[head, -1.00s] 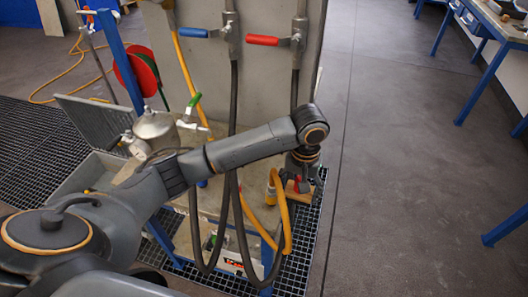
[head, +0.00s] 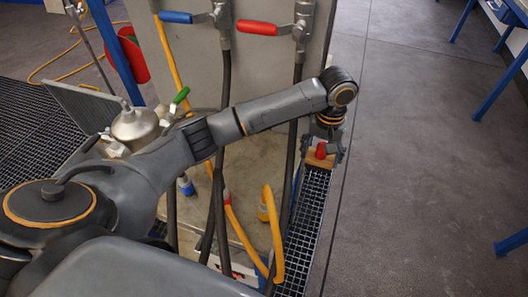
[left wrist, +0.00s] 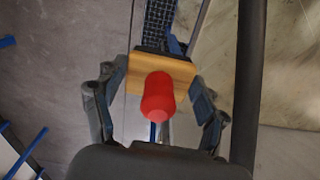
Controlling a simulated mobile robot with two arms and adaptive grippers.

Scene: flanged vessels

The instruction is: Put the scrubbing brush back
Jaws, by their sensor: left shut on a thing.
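The scrubbing brush is a pale wooden block (head: 318,161) with a red knob handle (head: 321,150). My left gripper (head: 325,148) is shut on the brush, beyond the right side of the grey panel and above the narrow floor grating. In the left wrist view the wooden block (left wrist: 178,70) lies between the two fingers of the left gripper (left wrist: 158,82), with the red handle (left wrist: 158,98) pointing toward the camera. My right gripper is not in view.
Dark hoses (head: 219,180) and a yellow hose (head: 276,235) hang before the grey panel (head: 265,70), which has a blue-handled valve (head: 175,17) and a red-handled valve (head: 257,27). A metal vessel (head: 135,125) stands left. Open floor (head: 420,170) lies right.

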